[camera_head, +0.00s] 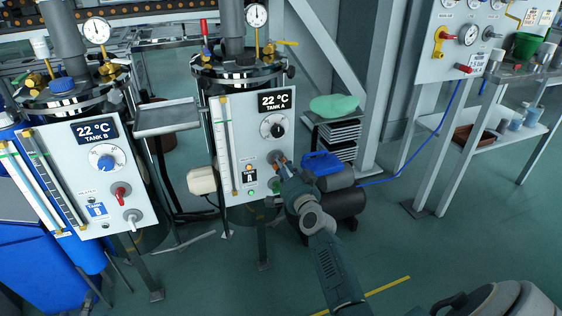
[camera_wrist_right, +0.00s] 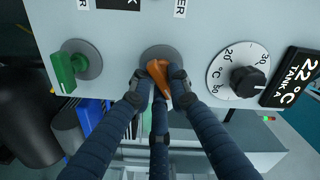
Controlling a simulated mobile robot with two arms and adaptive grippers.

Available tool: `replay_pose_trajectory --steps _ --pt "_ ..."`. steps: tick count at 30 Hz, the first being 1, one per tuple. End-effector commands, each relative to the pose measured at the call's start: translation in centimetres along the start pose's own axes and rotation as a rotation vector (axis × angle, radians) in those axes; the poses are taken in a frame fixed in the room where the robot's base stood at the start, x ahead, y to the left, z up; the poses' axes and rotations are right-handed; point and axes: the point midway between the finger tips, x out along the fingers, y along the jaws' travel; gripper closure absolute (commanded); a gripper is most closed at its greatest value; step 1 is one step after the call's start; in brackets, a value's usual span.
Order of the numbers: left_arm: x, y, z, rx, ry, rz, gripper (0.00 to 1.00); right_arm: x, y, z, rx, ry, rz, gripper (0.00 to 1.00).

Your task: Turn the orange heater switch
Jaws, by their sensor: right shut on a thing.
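The orange heater switch (camera_wrist_right: 158,70) sits on a grey round plate on the white Tank A panel (camera_head: 247,105). In the head view its orange tip (camera_head: 280,157) shows just beyond my right gripper (camera_head: 283,166). In the right wrist view my right gripper (camera_wrist_right: 158,88) has its dark fingers closed around the switch's sides. The fingers hide part of the switch, and its handle looks slightly tilted. My left gripper is not in view.
A green switch (camera_wrist_right: 66,70) and a black temperature dial (camera_wrist_right: 247,80) flank the orange switch in the wrist view. The Tank B panel (camera_head: 93,165) stands to the left. A black and blue machine (camera_head: 335,185) stands behind my right arm.

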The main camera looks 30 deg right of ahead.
Motion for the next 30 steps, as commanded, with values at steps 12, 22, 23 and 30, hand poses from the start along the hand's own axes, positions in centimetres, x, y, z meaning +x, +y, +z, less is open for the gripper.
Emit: replay_pose_trajectory --steps 12,22,23,30 --pt "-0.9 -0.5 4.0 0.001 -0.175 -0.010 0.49 0.0 0.3 0.2 0.367 0.001 0.003 1.00" --pt "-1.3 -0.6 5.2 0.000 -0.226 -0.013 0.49 -0.1 0.4 0.3 0.547 0.001 0.003 1.00" --pt "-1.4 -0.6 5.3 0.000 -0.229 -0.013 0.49 -0.1 0.4 0.3 0.558 0.001 0.003 1.00" --pt "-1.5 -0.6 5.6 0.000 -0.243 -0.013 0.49 -0.1 0.4 0.3 0.603 0.001 0.003 1.00"
